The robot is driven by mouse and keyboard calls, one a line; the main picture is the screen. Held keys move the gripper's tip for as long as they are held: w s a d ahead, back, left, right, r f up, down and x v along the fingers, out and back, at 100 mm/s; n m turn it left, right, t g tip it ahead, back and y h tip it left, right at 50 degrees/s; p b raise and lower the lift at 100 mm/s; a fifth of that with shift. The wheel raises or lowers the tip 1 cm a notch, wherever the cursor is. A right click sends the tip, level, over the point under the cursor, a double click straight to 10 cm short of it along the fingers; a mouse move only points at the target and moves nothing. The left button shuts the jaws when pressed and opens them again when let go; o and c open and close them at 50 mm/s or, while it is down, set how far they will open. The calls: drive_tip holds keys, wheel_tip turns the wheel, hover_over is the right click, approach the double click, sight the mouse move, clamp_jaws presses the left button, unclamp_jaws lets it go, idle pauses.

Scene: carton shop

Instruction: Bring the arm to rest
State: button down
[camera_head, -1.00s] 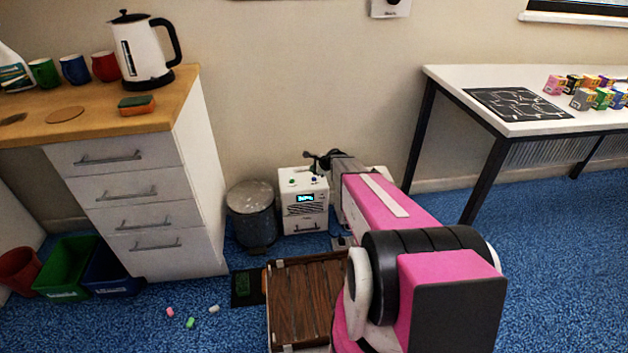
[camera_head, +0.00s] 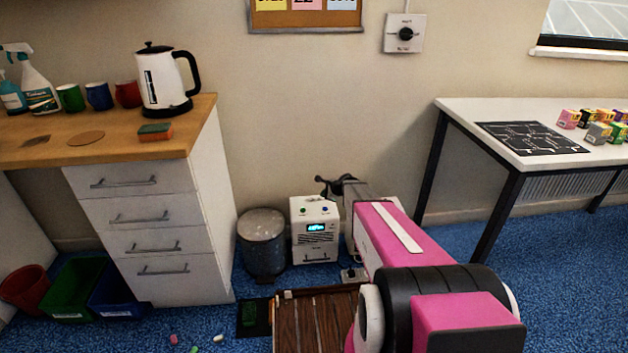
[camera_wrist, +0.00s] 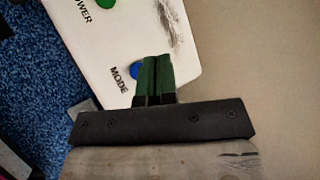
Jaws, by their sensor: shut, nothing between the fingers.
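My pink and black arm reaches forward from the lower right in the head view. My gripper (camera_head: 326,184) is at its far end, small and dark, near the white box-shaped device (camera_head: 315,232) on the floor by the wall. In the wrist view my gripper (camera_wrist: 155,62) has its green fingers together with nothing between them. Beyond them is the device's white top (camera_wrist: 140,28), with a green button marked POWER (camera_wrist: 106,3) and a blue button marked MODE (camera_wrist: 136,71). The fingers partly cover the blue button. I cannot tell whether they touch it.
A grey bin (camera_head: 262,245) stands left of the device. A drawer cabinet (camera_head: 150,215) with a kettle (camera_head: 165,82) is at left. A white table (camera_head: 470,115) with small boxes is at right. A wooden slatted crate (camera_head: 320,318) lies below my arm. Small pieces lie on the blue floor.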

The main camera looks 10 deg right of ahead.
drive_tip(key=s+r+n+g+h, duration=0.2)
drive_tip(key=s+r+n, duration=0.2)
drive_tip(key=s, duration=0.8)
drive_tip(key=s+r+n+g+h, duration=0.2)
drive_tip(key=s+r+n, duration=0.3)
drive_tip(key=s+n, duration=0.3)
drive_tip(key=s+r+n+g+h, duration=0.2)
drive_tip(key=s+r+n, duration=0.3)
drive_tip(key=s, duration=1.1)
drive_tip(key=shift+s+n+g, duration=0.4)
drive_tip(key=shift+n, duration=0.4)
drive_tip(key=shift+d, duration=0.1)
